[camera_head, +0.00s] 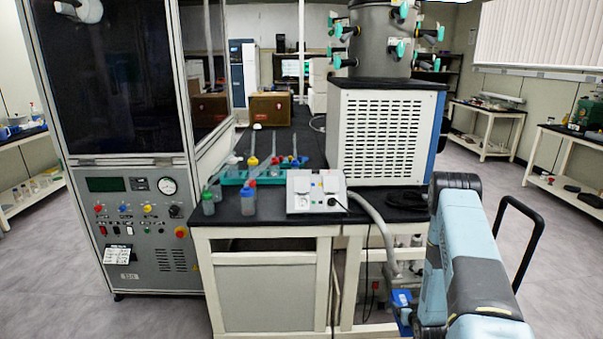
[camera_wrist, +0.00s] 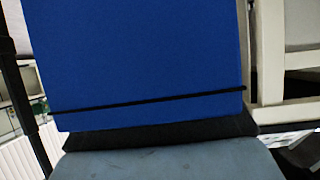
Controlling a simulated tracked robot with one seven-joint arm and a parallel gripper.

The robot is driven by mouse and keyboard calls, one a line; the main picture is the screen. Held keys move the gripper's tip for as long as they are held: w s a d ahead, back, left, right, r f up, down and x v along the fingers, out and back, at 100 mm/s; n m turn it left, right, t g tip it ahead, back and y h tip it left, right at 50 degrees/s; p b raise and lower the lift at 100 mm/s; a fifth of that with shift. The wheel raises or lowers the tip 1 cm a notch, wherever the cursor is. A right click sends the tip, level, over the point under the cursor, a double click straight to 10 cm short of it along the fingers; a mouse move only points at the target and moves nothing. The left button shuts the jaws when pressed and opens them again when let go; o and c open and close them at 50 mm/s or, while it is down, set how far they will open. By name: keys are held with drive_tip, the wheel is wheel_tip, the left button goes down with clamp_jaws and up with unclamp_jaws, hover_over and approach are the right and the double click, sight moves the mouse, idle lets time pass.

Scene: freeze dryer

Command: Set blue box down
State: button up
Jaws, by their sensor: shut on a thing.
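The blue box (camera_wrist: 145,60) fills most of the wrist view, with a thin dark line across its lower part. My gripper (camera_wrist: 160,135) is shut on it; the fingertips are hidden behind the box. In the head view a small blue patch of the box (camera_head: 402,298) shows beside my arm at the lower right. It is lower than the black tabletop (camera_head: 270,207), in front of the bench's right leg bay. The head view does not show whether the box touches anything underneath.
A white-framed bench carries a teal tray (camera_head: 235,176), small bottles (camera_head: 248,200), a double socket box (camera_head: 317,192) and the freeze dryer (camera_head: 380,130). A grey hose (camera_head: 376,228) and cables hang down near my arm. Bare floor (camera_head: 510,230) lies to the right.

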drive_tip(key=s+a+r, duration=0.4)
drive_tip(key=a+r, duration=1)
drive_tip(key=r, duration=0.4)
drive_tip(key=shift+s+a, duration=0.2)
drive_tip(key=shift+a, duration=0.1)
